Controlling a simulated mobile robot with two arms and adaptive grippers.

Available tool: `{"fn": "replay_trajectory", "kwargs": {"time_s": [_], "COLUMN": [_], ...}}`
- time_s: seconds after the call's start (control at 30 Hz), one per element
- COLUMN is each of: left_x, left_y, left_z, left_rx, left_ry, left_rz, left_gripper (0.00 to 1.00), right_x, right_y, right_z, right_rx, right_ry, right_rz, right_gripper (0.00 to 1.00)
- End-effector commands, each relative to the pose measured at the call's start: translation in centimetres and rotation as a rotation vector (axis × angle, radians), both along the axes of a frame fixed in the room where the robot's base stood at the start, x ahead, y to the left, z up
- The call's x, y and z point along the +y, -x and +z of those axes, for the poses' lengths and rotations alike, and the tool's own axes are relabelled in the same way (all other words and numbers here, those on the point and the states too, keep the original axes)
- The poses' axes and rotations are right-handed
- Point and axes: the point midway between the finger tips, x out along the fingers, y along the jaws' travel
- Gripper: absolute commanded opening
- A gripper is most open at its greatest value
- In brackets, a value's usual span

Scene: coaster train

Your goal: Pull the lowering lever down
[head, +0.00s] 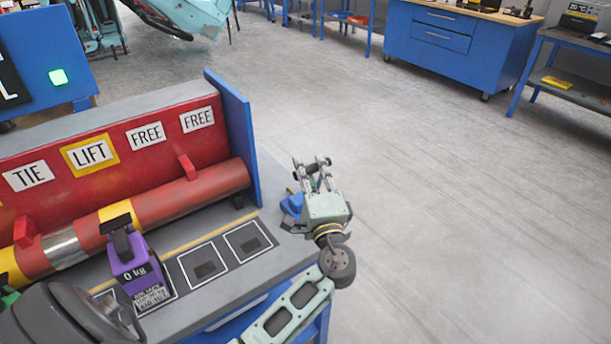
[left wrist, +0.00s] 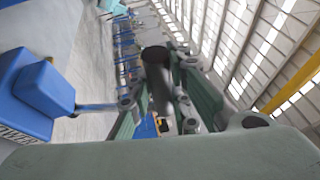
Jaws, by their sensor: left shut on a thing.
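My left gripper (head: 312,168) is just off the right end of the grey-topped bench in the head view. In the left wrist view its fingers are shut around a dark round-ended handle (left wrist: 156,68), which seems to be the lowering lever. In the head view a small blue part (head: 291,205) shows beside the gripper; the handle is mostly hidden there. My right gripper is not in view.
A red panel (head: 100,175) with TIE, LIFT and FREE labels stands on the bench above a red and yellow tube (head: 205,190). The floor (head: 440,190) right of the bench is clear.

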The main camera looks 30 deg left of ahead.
Motion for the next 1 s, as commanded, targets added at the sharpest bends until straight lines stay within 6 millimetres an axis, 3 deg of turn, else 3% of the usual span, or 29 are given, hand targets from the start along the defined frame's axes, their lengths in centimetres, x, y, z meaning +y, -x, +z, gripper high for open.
{"fn": "replay_trajectory", "kwargs": {"time_s": [0.3, 0.87, 0.9, 1.0], "left_x": [-1.3, -1.5, -1.5, -1.5], "left_y": [0.5, 0.7, 0.7, 0.7], "left_z": [-0.9, -1.0, -1.0, -0.9], "left_rx": [0.005, 0.007, 0.007, 0.005], "left_ry": [0.001, 0.0, 0.0, 0.002], "left_rz": [0.001, 0.002, 0.002, 0.002], "left_gripper": [0.0, 0.0, 0.21, 0.3], "right_x": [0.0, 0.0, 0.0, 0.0], "right_y": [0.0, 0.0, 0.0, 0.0], "right_z": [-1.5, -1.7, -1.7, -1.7], "right_rx": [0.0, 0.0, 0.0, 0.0], "right_ry": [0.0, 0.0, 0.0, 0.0], "right_rz": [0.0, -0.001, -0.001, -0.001], "right_gripper": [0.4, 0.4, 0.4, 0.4]}}
